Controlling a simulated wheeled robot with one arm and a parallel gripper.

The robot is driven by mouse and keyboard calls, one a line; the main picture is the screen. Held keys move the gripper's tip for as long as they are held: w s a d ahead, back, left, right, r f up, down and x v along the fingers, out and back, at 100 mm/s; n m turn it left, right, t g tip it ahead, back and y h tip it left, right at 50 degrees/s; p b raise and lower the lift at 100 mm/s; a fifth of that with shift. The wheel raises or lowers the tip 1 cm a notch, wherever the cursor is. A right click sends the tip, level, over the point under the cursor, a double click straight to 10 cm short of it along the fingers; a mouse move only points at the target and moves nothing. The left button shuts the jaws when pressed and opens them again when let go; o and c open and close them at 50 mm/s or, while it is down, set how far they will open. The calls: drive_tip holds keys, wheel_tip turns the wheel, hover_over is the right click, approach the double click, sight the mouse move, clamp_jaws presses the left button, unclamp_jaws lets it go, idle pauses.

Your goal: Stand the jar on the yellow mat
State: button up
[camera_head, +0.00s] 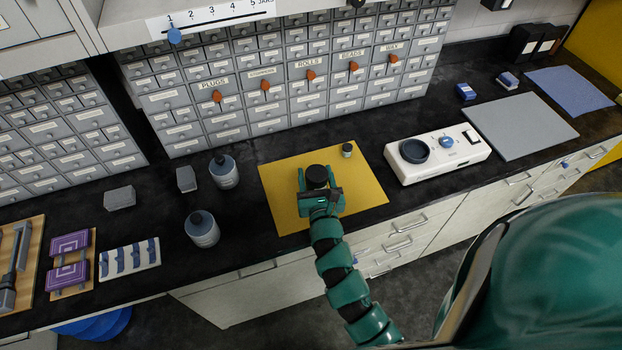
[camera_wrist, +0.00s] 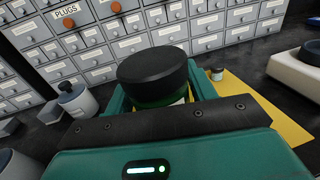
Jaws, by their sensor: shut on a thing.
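The yellow mat (camera_head: 280,200) lies on the black counter in the middle of the head view. It also shows in the wrist view (camera_wrist: 262,112). My gripper (camera_head: 318,190) is over the mat, shut on a jar. The jar has a wide black lid (camera_wrist: 153,66) and a green body with a pale label (camera_wrist: 178,101). In the head view its lid (camera_head: 317,175) is seen from above. My gripper hides the jar's base, so I cannot tell whether it touches the mat. The jar looks about upright.
A small dark-lidded pot (camera_head: 347,150) stands at the mat's back right. A white device (camera_head: 438,153) is on the right. Drawer cabinets (camera_head: 290,80) line the back. Bare mat lies around my gripper.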

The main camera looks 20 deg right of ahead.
drive_tip(key=w+f, duration=0.2)
drive_tip(key=w+f+b, duration=0.1)
drive_tip(key=w+f, duration=0.1)
drive_tip(key=f, duration=0.1)
drive_tip(key=shift+w+d+f+b, duration=0.15)
drive_tip(key=shift+w+f+b, duration=0.15)
drive_tip(key=shift+w, duration=0.05)
drive_tip(key=shift+w+f+b, duration=0.15)
drive_tip(key=shift+f+b, duration=0.8)
drive_tip(key=shift+f, duration=0.7)
drive_tip(key=shift+f, duration=0.15)
drive_tip(key=o, duration=0.9)
drive_tip(key=shift+o, duration=0.2)
